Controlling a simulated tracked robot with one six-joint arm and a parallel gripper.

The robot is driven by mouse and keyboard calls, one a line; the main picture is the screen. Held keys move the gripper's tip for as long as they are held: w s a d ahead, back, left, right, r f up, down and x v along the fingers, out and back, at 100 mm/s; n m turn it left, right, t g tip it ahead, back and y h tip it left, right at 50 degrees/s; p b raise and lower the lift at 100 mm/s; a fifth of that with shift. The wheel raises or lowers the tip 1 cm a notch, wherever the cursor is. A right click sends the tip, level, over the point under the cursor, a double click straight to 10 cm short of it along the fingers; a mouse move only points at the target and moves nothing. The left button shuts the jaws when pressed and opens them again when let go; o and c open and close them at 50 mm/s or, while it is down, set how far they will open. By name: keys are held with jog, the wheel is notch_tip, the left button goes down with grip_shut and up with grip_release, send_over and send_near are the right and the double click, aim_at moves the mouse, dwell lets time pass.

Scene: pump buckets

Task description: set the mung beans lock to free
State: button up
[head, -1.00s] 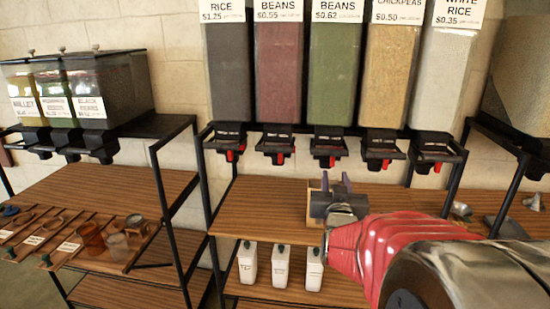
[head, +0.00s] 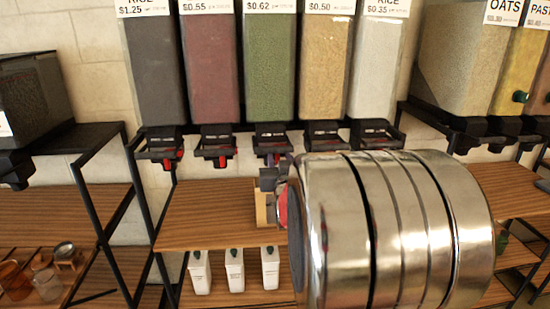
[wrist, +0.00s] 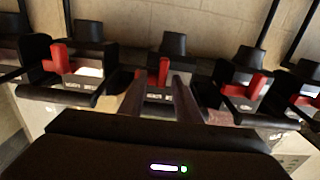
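The bin of green beans (head: 270,70), labelled $0.62, is the middle bin of the row; I take it for the mung beans, though that word is out of frame. Its black dispenser (head: 271,132) is below it, with the lock largely hidden by my gripper (head: 277,163) in the head view. In the wrist view, my gripper (wrist: 157,98) is open, its two fingers apart. The red lock tab (wrist: 163,71) of the middle dispenser shows upright between and beyond the fingertips. I cannot tell whether they touch it.
Neighbouring dispensers with red tabs hang close on the left (wrist: 75,65) and right (wrist: 240,85). A wooden shelf (head: 205,215) is below, and several white bottles (head: 234,272) stand under it. My arm hides the right part of the shelf.

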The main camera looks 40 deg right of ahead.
jog(key=shift+w+a, duration=0.1)
grip_shut()
dwell(0.5)
